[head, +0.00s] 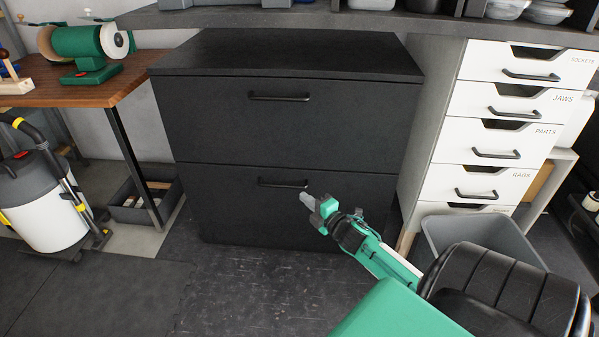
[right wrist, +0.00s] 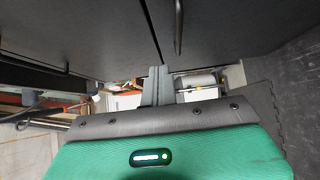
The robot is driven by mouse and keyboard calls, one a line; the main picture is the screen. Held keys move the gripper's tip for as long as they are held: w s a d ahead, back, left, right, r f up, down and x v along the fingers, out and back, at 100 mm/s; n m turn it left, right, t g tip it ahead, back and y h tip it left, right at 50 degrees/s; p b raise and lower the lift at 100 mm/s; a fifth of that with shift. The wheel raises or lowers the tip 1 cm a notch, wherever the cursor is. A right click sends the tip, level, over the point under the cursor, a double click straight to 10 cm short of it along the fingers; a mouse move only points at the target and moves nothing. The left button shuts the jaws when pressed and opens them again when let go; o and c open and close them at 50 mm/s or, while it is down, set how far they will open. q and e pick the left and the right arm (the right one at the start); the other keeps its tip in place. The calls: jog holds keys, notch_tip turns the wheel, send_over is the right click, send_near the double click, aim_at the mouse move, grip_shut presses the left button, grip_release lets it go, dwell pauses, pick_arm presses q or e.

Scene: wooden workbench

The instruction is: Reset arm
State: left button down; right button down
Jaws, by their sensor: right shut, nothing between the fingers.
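My right gripper (head: 308,202) is in the middle of the head view, in front of the lower drawer of the black cabinet (head: 285,120). Its fingers are together and hold nothing. In the right wrist view the closed fingers (right wrist: 157,85) point ahead, with dark cabinet fronts above them. The lower drawer's handle (head: 283,184) is just left of the gripper in the head view; I cannot tell the exact distance between them. Both cabinet drawers look closed. My left gripper is not in view.
White drawers (head: 487,130) and a grey bin (head: 480,236) stand at the right. A wooden bench (head: 80,92) with a green grinder (head: 85,50) is at the left, above a black crate (head: 145,200). A vacuum cleaner (head: 40,200) stands far left. The floor before the cabinet is clear.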

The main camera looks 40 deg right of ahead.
jog(key=shift+s, duration=0.6)
